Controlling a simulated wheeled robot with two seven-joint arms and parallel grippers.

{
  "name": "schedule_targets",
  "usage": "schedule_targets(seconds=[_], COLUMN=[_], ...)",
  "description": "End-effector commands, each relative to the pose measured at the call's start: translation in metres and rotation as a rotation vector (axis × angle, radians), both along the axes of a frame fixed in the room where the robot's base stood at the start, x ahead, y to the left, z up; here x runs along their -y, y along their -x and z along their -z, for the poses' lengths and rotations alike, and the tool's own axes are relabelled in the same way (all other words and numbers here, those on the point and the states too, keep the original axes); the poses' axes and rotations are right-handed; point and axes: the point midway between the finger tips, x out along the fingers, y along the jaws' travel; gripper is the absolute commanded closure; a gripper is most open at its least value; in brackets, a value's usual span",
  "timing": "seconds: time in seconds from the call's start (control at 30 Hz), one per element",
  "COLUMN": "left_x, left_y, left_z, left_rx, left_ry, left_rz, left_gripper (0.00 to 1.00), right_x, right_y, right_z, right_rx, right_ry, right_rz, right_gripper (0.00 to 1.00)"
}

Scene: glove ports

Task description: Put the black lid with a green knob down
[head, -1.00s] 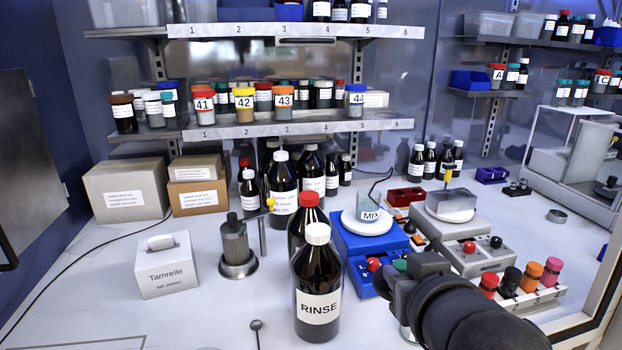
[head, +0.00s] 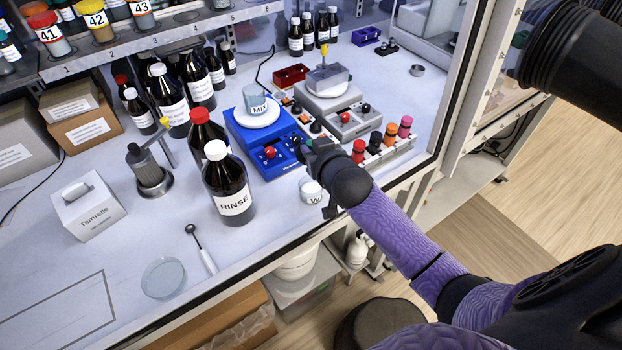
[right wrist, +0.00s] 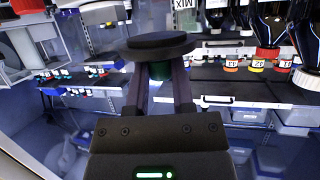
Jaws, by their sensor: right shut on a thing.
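The black lid (right wrist: 160,46) is a flat round disc in the right wrist view, with its green knob (right wrist: 160,71) between my right gripper's fingers. My right gripper is shut on this knob. In the head view my right gripper (head: 308,152) is beside the blue stirrer, above and just behind a small jar marked W (head: 312,191). The lid is mostly hidden by my wrist there, and I cannot tell its exact height. My left gripper is not in view.
The blue stirrer (head: 257,133) carries a beaker marked MIX (head: 254,98). A tall RINSE bottle (head: 229,187) stands left of the gripper. Capped vials (head: 375,141) stand in a rack to its right. Free bench (head: 120,262) lies at the front left, around a glass dish (head: 163,278).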

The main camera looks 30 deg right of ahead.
Motion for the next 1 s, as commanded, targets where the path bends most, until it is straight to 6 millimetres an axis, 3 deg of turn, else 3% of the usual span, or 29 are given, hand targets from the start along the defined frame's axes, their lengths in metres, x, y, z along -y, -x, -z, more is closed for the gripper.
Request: schedule_targets(seconds=[0.1,0.5,1.0], left_x=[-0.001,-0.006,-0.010], left_y=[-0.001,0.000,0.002], left_z=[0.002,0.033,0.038], left_rx=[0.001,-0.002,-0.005], left_ry=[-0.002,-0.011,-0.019], left_rz=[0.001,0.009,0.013], left_gripper=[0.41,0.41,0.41], right_x=[0.000,-0.001,-0.001], right_y=[0.000,0.000,0.000], right_z=[0.005,0.090,0.102], right_rx=[-0.001,-0.004,0.000], right_ry=[0.000,-0.002,0.000], right_rz=[0.000,0.001,-0.001], right_gripper=[1.00,1.00,1.00])
